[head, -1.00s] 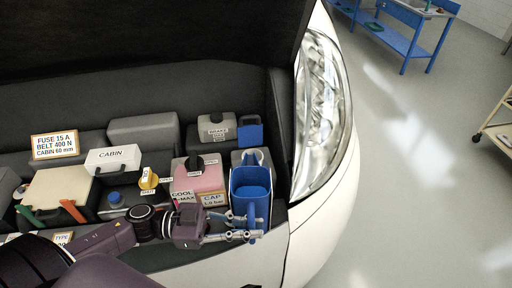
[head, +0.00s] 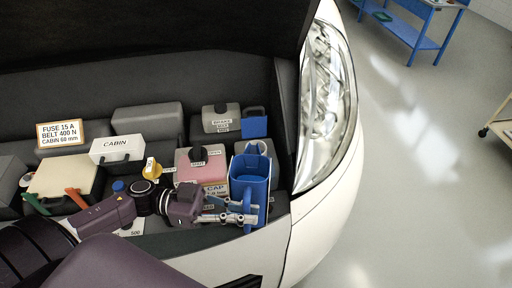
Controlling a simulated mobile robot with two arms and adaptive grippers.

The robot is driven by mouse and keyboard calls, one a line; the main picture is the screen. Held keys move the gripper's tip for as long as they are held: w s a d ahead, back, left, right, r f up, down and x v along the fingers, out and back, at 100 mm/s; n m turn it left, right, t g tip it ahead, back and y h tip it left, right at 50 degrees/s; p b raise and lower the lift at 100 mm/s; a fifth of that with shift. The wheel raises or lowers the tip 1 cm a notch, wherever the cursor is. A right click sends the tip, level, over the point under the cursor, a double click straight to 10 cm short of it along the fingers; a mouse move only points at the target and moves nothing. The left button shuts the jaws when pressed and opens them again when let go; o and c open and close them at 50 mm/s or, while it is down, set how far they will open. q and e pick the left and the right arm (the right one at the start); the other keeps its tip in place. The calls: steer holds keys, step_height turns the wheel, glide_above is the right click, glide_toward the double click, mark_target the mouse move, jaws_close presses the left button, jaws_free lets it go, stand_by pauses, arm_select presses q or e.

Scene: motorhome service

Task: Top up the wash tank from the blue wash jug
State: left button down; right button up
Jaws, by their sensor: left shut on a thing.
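The blue wash jug (head: 256,187) is in the head view, at the front right of the engine bay. My left gripper (head: 256,218) is shut on its near side, around the handle. The jug's open top and blue inside show, and its far rim is close to a pale round filler neck (head: 259,147). I take this neck to belong to the wash tank, whose body is mostly hidden behind the jug. I cannot tell whether liquid is flowing. My right gripper is not in view.
The pink coolant tank (head: 201,168) with a black cap stands just left of the jug. Behind are the brake reservoir (head: 220,119) and a blue flap-like piece (head: 254,126). The headlight (head: 324,90) bounds the right side. The cabin box (head: 117,150) is further left.

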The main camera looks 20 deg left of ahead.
mark_target(249, 175)
arm_select(q)
steer(key=shift+w+a+r+n, duration=0.25)
steer(key=shift+w+r+n, duration=0.55)
steer(key=shift+r+n, duration=0.25)
steer(key=shift+w+a+r+n, duration=0.25)
steer(key=shift+w+r+n, duration=0.15)
steer(key=shift+w+n, duration=0.3)
steer(key=shift+w+a+r+n, duration=0.2)
steer(key=shift+w+r+n, duration=0.2)
steer(key=shift+w+n, duration=0.2)
steer(key=shift+w+a+r+n+b, duration=0.2)
steer(key=shift+w+r+n+b, duration=0.05)
steer(key=shift+w+n+b, duration=0.1)
